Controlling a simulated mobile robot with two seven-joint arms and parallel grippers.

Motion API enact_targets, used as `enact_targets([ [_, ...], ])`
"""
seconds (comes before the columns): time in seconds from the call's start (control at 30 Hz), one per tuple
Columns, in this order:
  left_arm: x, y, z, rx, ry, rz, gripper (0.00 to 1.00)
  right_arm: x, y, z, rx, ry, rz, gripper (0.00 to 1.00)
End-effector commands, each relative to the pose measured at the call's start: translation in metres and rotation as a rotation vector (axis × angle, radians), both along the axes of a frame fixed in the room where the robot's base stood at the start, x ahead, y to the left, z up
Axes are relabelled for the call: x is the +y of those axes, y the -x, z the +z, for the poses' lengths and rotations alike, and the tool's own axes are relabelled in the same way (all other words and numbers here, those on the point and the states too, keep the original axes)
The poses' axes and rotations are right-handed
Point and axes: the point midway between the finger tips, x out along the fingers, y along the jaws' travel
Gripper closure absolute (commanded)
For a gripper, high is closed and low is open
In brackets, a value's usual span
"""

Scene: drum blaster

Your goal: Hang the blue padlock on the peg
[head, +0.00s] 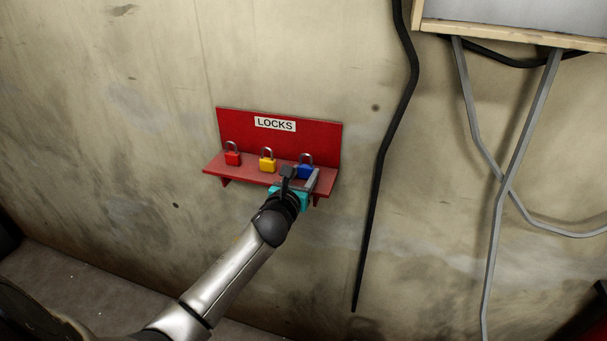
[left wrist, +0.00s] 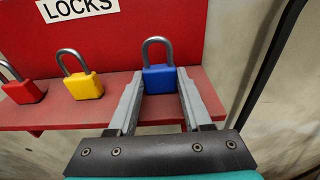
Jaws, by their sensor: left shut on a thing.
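The blue padlock (head: 305,171) stands upright at the right end of the red shelf (head: 248,170), its grey shackle pointing up. It also shows in the left wrist view (left wrist: 159,78), between the two grey fingers. My left gripper (head: 299,177) reaches up to the shelf from the front and is shut on the sides of the blue padlock's body. The padlock appears to rest on the shelf still. I cannot make out a peg in either view. My right gripper is not in view.
A yellow padlock (head: 267,163) and a red padlock (head: 232,157) stand left of the blue one. The backboard carries a LOCKS sign (head: 275,124). A black cable (head: 384,150) hangs right of the shelf, with grey conduits (head: 507,190) farther right.

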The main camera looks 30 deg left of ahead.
Motion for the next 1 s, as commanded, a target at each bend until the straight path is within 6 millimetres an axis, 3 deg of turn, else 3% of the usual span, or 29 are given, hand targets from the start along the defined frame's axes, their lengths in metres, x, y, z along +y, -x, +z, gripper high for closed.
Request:
enact_targets([
  [0.4, -0.001, 0.003, 0.012, 0.000, -0.002, -0.001, 0.95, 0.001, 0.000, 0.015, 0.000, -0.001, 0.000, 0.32],
  [1.0, -0.014, 0.061, 0.013, 0.001, -0.001, 0.000, 0.95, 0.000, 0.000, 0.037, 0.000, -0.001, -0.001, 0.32],
])
